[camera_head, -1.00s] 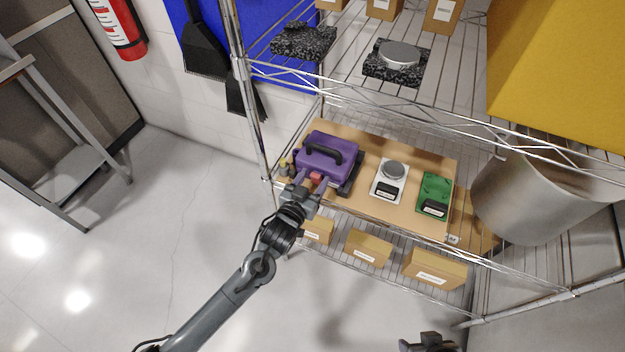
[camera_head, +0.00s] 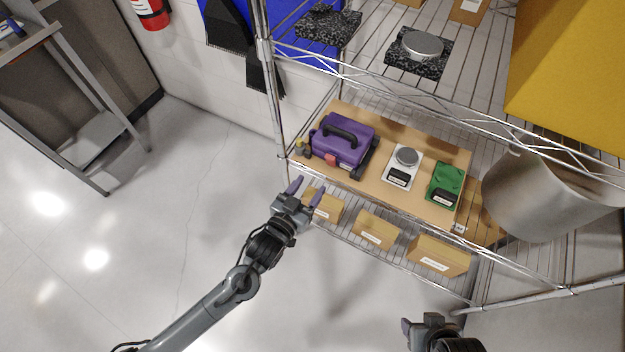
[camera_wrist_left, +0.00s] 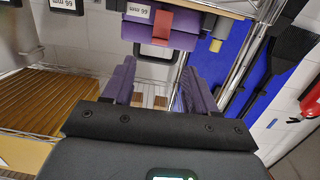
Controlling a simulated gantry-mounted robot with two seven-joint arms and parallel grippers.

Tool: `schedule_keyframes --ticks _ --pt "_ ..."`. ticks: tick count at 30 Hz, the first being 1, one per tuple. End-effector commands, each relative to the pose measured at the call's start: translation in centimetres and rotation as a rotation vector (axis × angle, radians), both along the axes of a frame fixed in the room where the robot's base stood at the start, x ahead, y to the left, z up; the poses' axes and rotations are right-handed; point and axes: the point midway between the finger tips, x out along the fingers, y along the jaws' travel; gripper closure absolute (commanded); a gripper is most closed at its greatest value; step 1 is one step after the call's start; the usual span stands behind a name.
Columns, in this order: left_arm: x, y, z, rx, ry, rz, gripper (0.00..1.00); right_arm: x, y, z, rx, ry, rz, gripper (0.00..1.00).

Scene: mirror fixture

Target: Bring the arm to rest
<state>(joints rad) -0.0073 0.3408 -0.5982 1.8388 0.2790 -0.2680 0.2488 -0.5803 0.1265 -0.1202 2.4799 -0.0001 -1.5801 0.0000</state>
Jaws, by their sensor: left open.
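My left gripper (camera_head: 307,190) is open and empty in the head view. It is in front of the wire shelf, apart from the purple case (camera_head: 343,140) on the wooden board. In the left wrist view its two purple fingers (camera_wrist_left: 150,88) stand wide apart with nothing between them. The purple case also shows at the top of that view (camera_wrist_left: 165,35), with its red latch facing me. My right gripper (camera_head: 424,322) is at the bottom edge of the head view; its jaw gap is not clear.
The wooden board (camera_head: 415,200) also carries a white scale (camera_head: 402,166) and a green device (camera_head: 445,184). Several cardboard boxes (camera_head: 375,229) stand on the shelf below. A metal bin (camera_head: 540,195) is at right. Open floor (camera_head: 200,200) lies to the left.

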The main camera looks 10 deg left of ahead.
Motion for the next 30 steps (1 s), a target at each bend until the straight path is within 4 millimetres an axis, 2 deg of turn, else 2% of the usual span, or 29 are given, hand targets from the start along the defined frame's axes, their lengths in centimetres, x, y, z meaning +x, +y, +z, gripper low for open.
schedule_keyframes --ticks 13,17,21,26,30 --pt "-0.1 0.0 0.0 0.0 0.0 0.0 0.43 0.0 0.1 0.0 0.006 0.0 -0.004 0.43" --pt "-0.9 0.0 -0.9 -0.002 0.023 0.0 0.43 0.0 0.2 0.3 0.008 0.0 -0.006 0.43" --pt "-3.4 0.1 -3.1 -0.026 0.091 0.02 0.43 0.0 0.2 1.0 0.011 0.0 -0.007 0.43" --pt "-7.0 1.8 -2.7 -0.1 0.179 0.085 0.43 0.0 0.3 2.2 0.011 0.0 -0.007 0.43" --pt "-11.4 5.0 -2.4 -0.095 0.387 0.166 0.43 0.0 0.2 3.4 0.01 -0.001 -0.006 0.43"
